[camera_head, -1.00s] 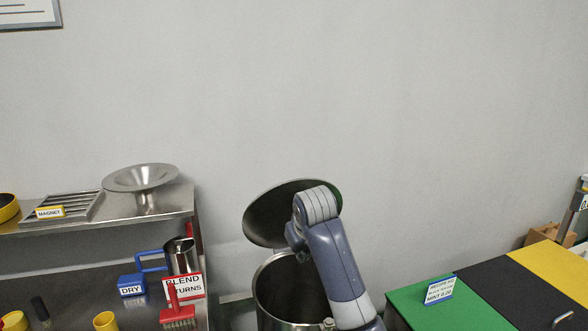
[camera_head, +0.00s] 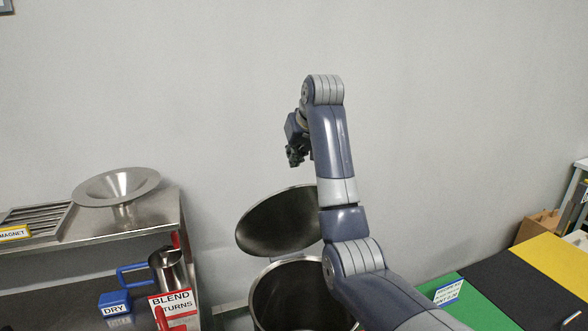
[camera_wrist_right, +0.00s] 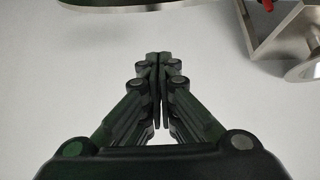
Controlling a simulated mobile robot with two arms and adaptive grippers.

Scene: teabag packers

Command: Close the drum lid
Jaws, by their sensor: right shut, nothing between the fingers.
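The drum (camera_head: 292,300) is a round steel vessel at the bottom middle of the head view, its mouth open and dark inside. Its lid (camera_head: 275,222) is a steel disc standing tilted up at the back of the rim, clear of the mouth. My right arm passes in front of the right side of both. My right gripper (camera_head: 294,160) is above the lid, apart from it, in front of the wall. In the right wrist view the gripper (camera_wrist_right: 158,90) has its fingers together with nothing between them. My left gripper is not in view.
A steel shelf unit (camera_head: 130,231) stands at the left with a funnel dish (camera_head: 117,186), a metal jug (camera_head: 170,272) and a sign (camera_head: 173,303). At the right is a bench with green, black (camera_head: 517,285) and yellow panels. The wall above is clear.

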